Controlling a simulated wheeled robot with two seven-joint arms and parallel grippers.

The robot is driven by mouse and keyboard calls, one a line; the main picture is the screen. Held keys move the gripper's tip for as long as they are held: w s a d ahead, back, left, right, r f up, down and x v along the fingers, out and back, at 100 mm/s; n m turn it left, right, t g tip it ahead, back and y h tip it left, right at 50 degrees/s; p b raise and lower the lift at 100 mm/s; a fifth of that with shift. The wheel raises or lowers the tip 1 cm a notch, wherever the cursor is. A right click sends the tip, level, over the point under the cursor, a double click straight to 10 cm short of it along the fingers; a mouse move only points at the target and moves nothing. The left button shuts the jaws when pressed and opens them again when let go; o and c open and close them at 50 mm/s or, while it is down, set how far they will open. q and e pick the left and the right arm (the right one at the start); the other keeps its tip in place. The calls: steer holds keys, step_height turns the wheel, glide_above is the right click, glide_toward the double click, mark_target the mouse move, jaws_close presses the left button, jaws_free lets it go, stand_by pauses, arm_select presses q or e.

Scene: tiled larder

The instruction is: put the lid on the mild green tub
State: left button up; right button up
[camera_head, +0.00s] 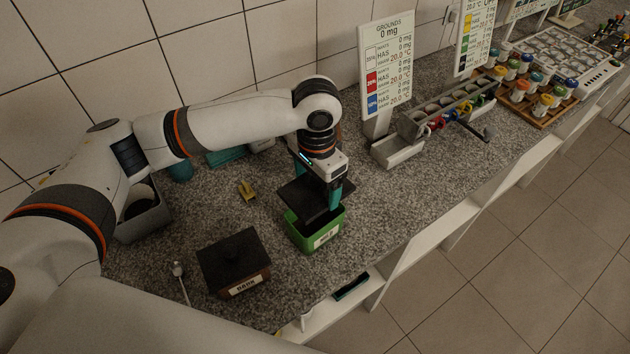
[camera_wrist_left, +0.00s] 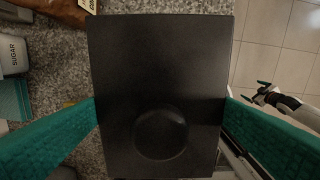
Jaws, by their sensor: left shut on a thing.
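My left gripper (camera_head: 325,195) is shut on a black square lid (camera_head: 300,199), with teal fingers at its sides. In the left wrist view the lid (camera_wrist_left: 160,70) fills the middle, its round knob facing the camera. In the head view the lid is over the green tub (camera_head: 303,240), which stands on the counter with a white label, partly legible. The lid looks tilted, and part of the tub's opening shows below it. I cannot tell whether they touch. A white and black part with green tips, probably my right gripper (camera_wrist_left: 268,98), shows small at the right of the wrist view.
A brown tub labelled dark (camera_head: 237,287) with a black lid (camera_head: 232,255) stands left of the green tub. A spoon (camera_head: 180,280), a small yellow item (camera_head: 247,189) and a grey bin (camera_head: 145,222) are further left. A sign (camera_head: 386,70) and rack (camera_head: 440,110) stand right. The counter's front edge is close.

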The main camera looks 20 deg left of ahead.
arm_select(q)
steer(key=shift+s+a+r+p, duration=0.1)
steer(key=shift+r+p, duration=0.05)
steer(key=shift+p, duration=0.25)
steer(key=shift+f, duration=3.3)
arm_select(e)
steer(key=shift+s+a+r, duration=0.25)
steer(key=shift+s+a, duration=0.2)
steer(key=shift+s, duration=0.05)
steer(key=shift+d, duration=0.15)
arm_select(q)
steer(key=shift+p, duration=1.05)
arm_select(e)
steer(key=shift+w+r, duration=0.1)
steer(key=shift+r, duration=1.1)
arm_select(q)
steer(key=shift+f, duration=0.5)
arm_select(e)
steer(key=shift+r, duration=0.2)
arm_select(q)
steer(key=shift+f+p, duration=0.3)
steer(key=shift+p, duration=0.65)
arm_select(e)
steer(key=shift+r, duration=0.75)
arm_select(q)
steer(key=o, duration=0.8)
